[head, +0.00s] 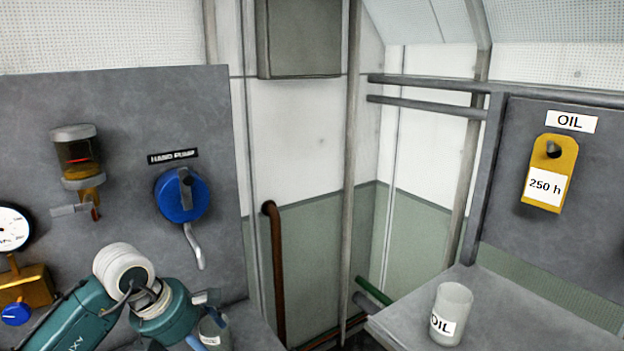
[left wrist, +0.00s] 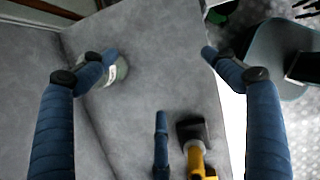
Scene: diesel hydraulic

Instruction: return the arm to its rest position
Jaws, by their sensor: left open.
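My left arm (head: 135,300) reaches in from the bottom left of the head view, bent in front of the grey panel; its gripper is not clearly seen there. In the left wrist view my left gripper (left wrist: 158,55) is open, with two blue-wrapped fingers wide apart and nothing between them but grey bench surface (left wrist: 165,75) farther off. A labelled glass jar (left wrist: 122,74) shows behind the left fingertip, and I cannot tell whether they touch. My right gripper is in neither view.
A glass jar (head: 213,333) stands close to my left arm. A blue item (left wrist: 160,145) and a yellow item with a black top (left wrist: 194,140) lie low between the fingers. An OIL jar (head: 451,314) stands on the right bench.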

